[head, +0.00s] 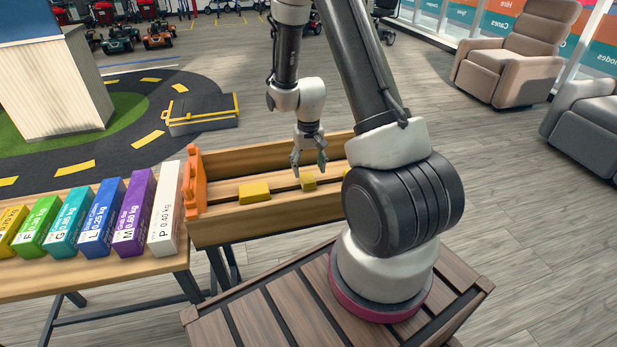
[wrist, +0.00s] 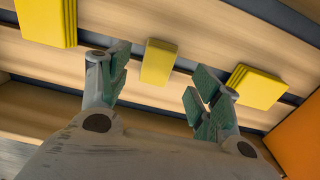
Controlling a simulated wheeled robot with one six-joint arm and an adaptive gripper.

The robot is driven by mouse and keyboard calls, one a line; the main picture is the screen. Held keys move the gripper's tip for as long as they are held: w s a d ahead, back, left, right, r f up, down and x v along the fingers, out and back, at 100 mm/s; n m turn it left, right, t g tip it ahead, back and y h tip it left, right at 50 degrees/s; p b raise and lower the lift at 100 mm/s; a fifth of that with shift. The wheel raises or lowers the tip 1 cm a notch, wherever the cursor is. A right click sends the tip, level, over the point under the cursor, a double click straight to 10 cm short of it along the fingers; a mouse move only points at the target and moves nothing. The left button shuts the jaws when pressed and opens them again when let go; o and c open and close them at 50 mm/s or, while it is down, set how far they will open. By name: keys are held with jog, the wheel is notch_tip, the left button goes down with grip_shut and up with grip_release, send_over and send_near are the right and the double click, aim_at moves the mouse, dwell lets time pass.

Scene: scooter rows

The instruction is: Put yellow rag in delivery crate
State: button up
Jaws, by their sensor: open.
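Three yellow pieces sit in a long wooden trough (head: 275,220). In the wrist view these are a layered piece (wrist: 45,22) at left, a plain smaller block (wrist: 158,62) in the middle, and a flat layered piece (wrist: 255,87) at right. The head view shows the flat piece (head: 254,192), the middle block (head: 308,183) and only a sliver of the third behind my arm. I cannot tell for sure which is the rag. My gripper (head: 309,168) is open and empty above the middle block, its fingers either side of it in the wrist view. No delivery crate is clearly identifiable.
An orange end piece (head: 194,182) stands at the trough's left end. Several coloured, weight-labelled boxes stand on a wooden table (head: 130,280) at left. A grey ramp-like block (head: 200,118) lies on the floor behind. Armchairs (head: 518,55) stand at right; floor between is clear.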

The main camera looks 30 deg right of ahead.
notch_tip(320, 180, up, 6)
notch_tip(320, 180, up, 11)
jog(key=t, duration=0.1)
send_over(308, 180)
jog(key=s+a, duration=0.1)
jog(key=s, duration=0.2)
jog(key=s+a+r+n+t, duration=0.1)
jog(key=s+a+r, duration=0.1)
jog(key=s+r, duration=0.6)
jog(key=s+a+r+n+t, duration=0.2)
jog(key=s+r, duration=0.7)
jog(key=s, duration=0.3)
jog(key=shift+s, duration=0.15)
